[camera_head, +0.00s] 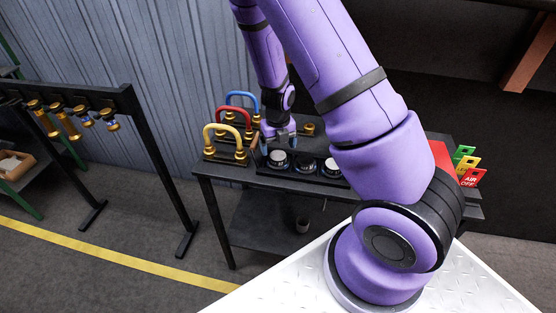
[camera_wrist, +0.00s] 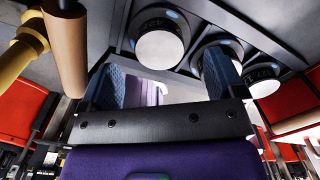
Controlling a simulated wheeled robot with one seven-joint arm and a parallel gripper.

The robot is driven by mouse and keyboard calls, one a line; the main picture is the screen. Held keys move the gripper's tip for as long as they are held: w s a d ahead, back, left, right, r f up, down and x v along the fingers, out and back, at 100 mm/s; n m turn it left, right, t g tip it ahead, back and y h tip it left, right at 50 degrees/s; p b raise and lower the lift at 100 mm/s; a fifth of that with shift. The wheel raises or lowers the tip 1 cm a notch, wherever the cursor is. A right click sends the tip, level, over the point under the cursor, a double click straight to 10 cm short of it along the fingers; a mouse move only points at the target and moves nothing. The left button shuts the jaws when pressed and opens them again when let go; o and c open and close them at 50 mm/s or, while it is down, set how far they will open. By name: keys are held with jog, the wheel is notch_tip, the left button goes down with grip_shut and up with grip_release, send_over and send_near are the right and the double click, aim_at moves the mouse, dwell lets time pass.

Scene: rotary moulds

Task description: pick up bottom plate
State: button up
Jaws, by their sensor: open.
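Several round pieces with pale tops and dark rims sit in a row in a black tray (camera_head: 262,168) on the dark table. I cannot tell for sure which part is the bottom plate. The leftmost round piece (camera_head: 278,156) is nearest my gripper (camera_head: 281,134), which is above and just behind it. In the wrist view, my gripper (camera_wrist: 165,82) is open, with blue textured pads. A round piece (camera_wrist: 160,45) shows beyond the gap between the fingers, and the right finger partly covers the middle one (camera_wrist: 232,50). Nothing is clearly held.
Yellow (camera_head: 222,130), red (camera_head: 236,115) and blue (camera_head: 243,97) arched handles with brass ends stand on the table's left. Coloured tags (camera_head: 467,165) stand at its right. A black rack (camera_head: 70,92) holds brass pieces at left. My own arm hides the table's middle.

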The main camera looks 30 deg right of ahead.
aim_at(278, 155)
jog(key=shift+s+a+f, duration=0.1)
jog(key=shift+f, duration=1.65)
jog(key=c, duration=1.2)
